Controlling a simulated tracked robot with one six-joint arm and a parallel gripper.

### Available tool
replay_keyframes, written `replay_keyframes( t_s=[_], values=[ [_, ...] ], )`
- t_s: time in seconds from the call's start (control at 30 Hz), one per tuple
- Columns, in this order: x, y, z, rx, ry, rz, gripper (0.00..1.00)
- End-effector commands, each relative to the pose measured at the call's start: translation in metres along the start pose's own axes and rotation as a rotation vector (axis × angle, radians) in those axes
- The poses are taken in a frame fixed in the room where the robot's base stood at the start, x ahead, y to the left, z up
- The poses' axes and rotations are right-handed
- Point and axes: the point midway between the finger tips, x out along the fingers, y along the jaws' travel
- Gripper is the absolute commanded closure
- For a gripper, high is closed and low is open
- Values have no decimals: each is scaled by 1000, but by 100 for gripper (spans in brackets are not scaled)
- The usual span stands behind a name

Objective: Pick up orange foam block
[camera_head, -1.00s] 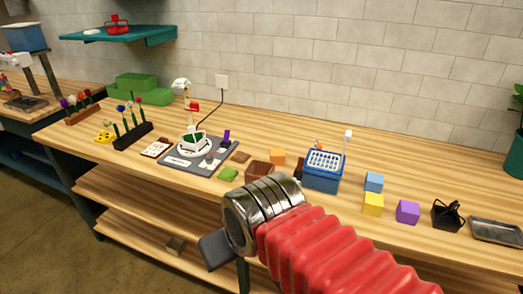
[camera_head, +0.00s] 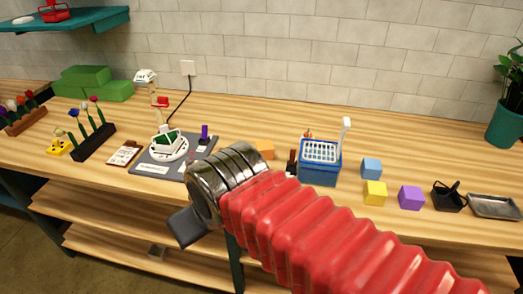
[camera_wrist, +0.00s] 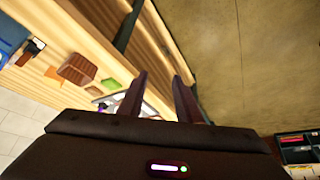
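The orange foam block (camera_head: 265,150) stands on the wooden bench, left of the blue basket-topped box, just beyond my arm. It also shows at the left of the wrist view (camera_wrist: 53,73), beside a brown block (camera_wrist: 77,68) and a green block (camera_wrist: 109,84). My gripper (camera_wrist: 160,82) has its two dark fingers apart with nothing between them. In the head view only a dark part of it (camera_head: 187,228) shows, in front of the bench's front edge and apart from the orange block. The arm hides the brown and green blocks there.
The blue box (camera_head: 320,165) stands right of the orange block, with a small dark brown item between them. Light blue (camera_head: 371,168), yellow (camera_head: 375,193) and purple (camera_head: 411,198) cubes stand farther right. A grey mat (camera_head: 150,170) with a white dish lies left. The bench behind the block is clear.

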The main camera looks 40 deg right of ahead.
Motion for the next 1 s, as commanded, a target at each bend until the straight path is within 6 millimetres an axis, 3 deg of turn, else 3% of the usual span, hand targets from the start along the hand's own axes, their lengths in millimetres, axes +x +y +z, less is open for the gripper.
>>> replay_keyframes(
  t_s=[0.1,0.4,0.6,1.0],
  values=[
    [0,0,0,0,0,0,67],
    [0,10,-16,25,-7,14,46],
    [4,38,-48,76,-19,41,33],
    [22,105,-112,190,-44,99,33]
  ],
)
